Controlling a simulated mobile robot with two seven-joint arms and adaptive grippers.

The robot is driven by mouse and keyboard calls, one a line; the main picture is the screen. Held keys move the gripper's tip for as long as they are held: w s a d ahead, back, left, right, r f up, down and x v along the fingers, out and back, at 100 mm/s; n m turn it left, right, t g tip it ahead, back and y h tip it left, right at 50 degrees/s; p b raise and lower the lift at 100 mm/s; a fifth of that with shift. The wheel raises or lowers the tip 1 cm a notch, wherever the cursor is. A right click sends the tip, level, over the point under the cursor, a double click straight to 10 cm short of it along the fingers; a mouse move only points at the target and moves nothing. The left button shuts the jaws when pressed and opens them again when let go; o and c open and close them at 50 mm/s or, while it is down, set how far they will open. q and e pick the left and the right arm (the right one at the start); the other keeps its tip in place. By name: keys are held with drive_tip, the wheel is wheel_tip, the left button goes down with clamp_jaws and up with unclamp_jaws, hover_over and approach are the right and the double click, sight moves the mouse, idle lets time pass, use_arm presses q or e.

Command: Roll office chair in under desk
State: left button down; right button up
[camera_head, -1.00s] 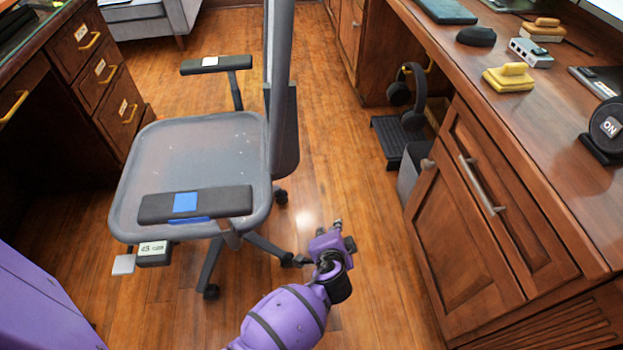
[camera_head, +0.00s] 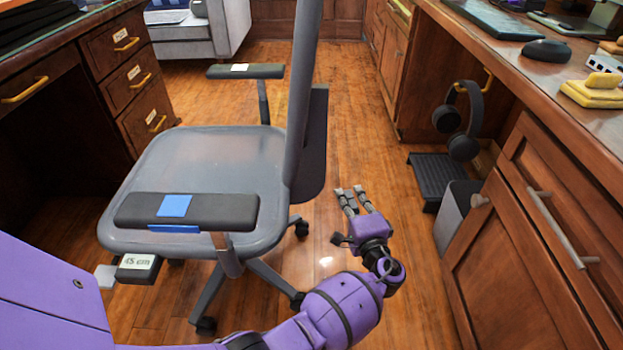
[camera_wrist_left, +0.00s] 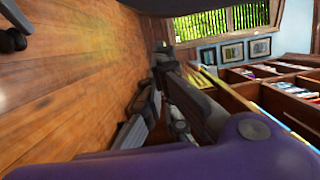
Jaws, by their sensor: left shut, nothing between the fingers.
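The grey office chair (camera_head: 205,165) stands on the wood floor at left centre of the head view, its seat facing left and its upright backrest (camera_head: 304,90) on the right. Its near armrest (camera_head: 130,210) carries a blue patch. The desk (camera_head: 60,62) is at the upper left, with a dark open space under it beside a drawer stack; the chair stands to its right. My left gripper (camera_head: 352,189) is shut and empty, over the floor to the right of the backrest, apparently not touching it. It also shows in the left wrist view (camera_wrist_left: 161,48). My right gripper is out of view.
A wooden counter (camera_head: 520,75) with cabinets runs along the right. Headphones (camera_head: 462,120) hang above a black step (camera_head: 440,178) and a grey bin (camera_head: 457,215). A grey sofa (camera_head: 190,35) is at the back. Bare floor lies between chair and counter.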

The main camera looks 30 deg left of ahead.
use_arm(q)
drive_tip(key=a, duration=0.5)
drive_tip(key=shift+s+r, duration=0.1)
drive_tip(key=shift+s, duration=0.05)
